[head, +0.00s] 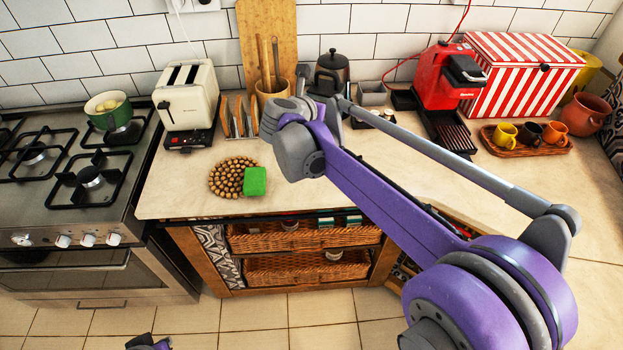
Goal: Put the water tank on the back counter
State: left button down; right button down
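I cannot pick out a water tank for certain. A red coffee machine (446,78) stands on the counter at the right, with a black part at its upper right. A small grey open container (372,93) stands left of it, behind my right arm. The counter (185,190) runs along the tiled wall. My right arm reaches in from the lower right, and its grey wrist end is over the counter's middle; its fingers are not clear enough to tell their state. Only a small purple and dark piece of mine shows at the bottom edge; my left gripper cannot be made out.
A cream toaster (187,100), a wooden board (262,35), a black kettle (332,70) and a striped box (520,75) line the wall. Cups stand on a tray (515,151). A stove is left.

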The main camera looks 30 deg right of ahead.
jog(key=a+f+n+t+y+b, duration=0.1)
jog(key=a+f, duration=0.2)
jog(key=f, duration=0.6)
jog(key=shift+a+f, duration=0.25)
jog(key=shift+a, duration=0.15)
jog(key=shift+f, duration=0.2)
grip_release()
jog(key=shift+s, duration=0.1)
